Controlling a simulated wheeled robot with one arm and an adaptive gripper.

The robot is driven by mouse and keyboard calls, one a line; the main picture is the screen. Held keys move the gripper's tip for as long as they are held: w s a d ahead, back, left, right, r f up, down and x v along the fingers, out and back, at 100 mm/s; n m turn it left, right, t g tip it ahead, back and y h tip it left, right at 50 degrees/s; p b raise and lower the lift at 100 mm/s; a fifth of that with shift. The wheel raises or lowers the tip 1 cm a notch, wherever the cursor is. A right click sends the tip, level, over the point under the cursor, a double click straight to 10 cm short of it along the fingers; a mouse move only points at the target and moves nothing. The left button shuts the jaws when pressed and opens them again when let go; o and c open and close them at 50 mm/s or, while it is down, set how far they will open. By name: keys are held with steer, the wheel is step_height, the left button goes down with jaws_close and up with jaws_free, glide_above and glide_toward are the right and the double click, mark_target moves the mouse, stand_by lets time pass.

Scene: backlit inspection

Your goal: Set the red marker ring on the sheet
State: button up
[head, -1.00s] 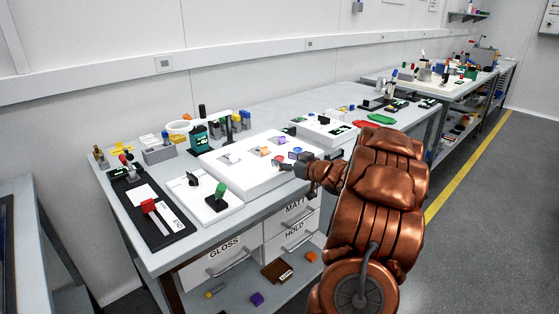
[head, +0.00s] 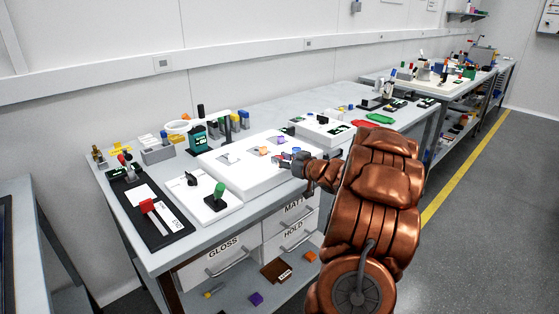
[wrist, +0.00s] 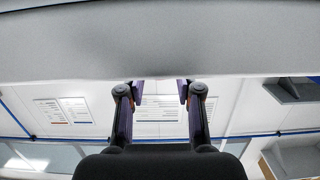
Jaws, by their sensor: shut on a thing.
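The red marker ring (head: 276,158) shows only as a small red patch at my fingertips in the head view; its shape is too small to make out. My gripper (head: 287,158) is low over the right part of the white lit panel (head: 232,183) on the bench. In the wrist view my two fingers (wrist: 160,88) stand apart, with dark purple inner faces. The thing between them is not clear there. I cannot tell whether the ring touches the panel. A separate sheet cannot be made out on it.
An orange piece (head: 262,151) and a purple piece (head: 281,140) are on the panel near my gripper. A white plate with a green-knobbed lever (head: 219,190) and a black board with a red handle (head: 147,205) stand left. A white box (head: 322,131) stands behind.

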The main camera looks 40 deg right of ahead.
step_height(320, 180, up, 4)
steer(key=shift+f, duration=0.25)
steer(key=s+r, duration=0.1)
steer(key=s, duration=1.5)
steer(key=shift+a+r, duration=0.25)
steer(key=shift+a, duration=0.15)
